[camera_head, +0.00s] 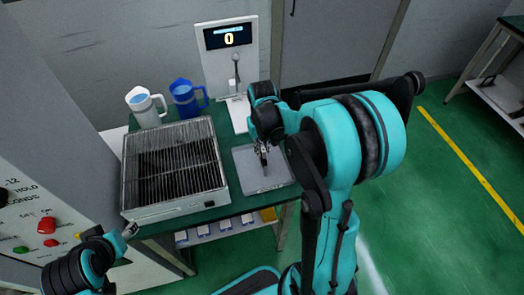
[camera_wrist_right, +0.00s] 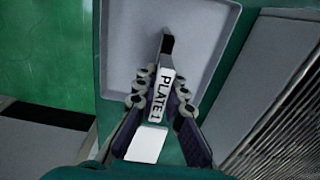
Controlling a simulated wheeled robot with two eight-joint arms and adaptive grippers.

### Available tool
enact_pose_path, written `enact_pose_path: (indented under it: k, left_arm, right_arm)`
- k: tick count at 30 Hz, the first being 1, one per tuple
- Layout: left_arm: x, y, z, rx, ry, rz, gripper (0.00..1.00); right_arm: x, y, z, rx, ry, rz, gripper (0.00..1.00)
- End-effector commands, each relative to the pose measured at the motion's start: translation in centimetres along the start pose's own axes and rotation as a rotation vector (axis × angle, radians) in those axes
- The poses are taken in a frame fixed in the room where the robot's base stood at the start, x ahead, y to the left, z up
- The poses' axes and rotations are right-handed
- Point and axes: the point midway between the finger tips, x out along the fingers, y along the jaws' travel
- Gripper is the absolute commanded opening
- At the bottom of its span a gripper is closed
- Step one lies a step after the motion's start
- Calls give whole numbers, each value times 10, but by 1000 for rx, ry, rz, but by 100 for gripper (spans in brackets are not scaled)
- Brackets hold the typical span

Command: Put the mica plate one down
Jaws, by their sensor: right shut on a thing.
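The mica plate one (camera_wrist_right: 154,92) is a narrow piece with a dark tip and a white label reading "PLATE 1". My right gripper (camera_wrist_right: 154,100) is shut on it, with the fingers on both sides of the label. In the head view my right gripper (camera_head: 262,150) points down over the grey tray (camera_head: 278,180). The plate's dark tip lies over the tray's inside in the wrist view; I cannot tell if it touches the tray floor. My left gripper (camera_head: 130,230) shows only in part at the lower left, and its jaws are unclear.
A wire-grille box (camera_head: 175,165) stands left of the tray on the green table (camera_head: 235,203). A white jug (camera_head: 146,108) and a blue jug (camera_head: 187,98) stand behind it. A display stand (camera_head: 229,45) reading 0 is at the back. A control panel (camera_head: 35,215) is at the left.

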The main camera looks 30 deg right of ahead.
Motion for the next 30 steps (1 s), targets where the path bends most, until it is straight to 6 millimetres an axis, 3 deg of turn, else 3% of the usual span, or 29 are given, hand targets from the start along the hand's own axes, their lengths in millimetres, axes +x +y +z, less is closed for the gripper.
enact_pose_path:
  k: [13,14,15,16,26,30]
  left_arm:
    - [5,0,4,0,0,0,53]
    - [4,0,3,0,0,0,53]
    - [4,0,3,0,0,0,53]
    - [4,0,3,0,0,0,53]
    - [3,0,2,0,0,0,53]
    - [-4,0,-3,0,0,0,53]
  right_arm:
    - [7,0,0,0,0,0,0]
    - [6,0,0,0,0,0,17]
    - [5,0,0,0,0,0,28]
    - [5,0,0,0,0,0,31]
    - [4,0,0,0,0,0,31]
    - [-6,0,0,0,0,0,31]
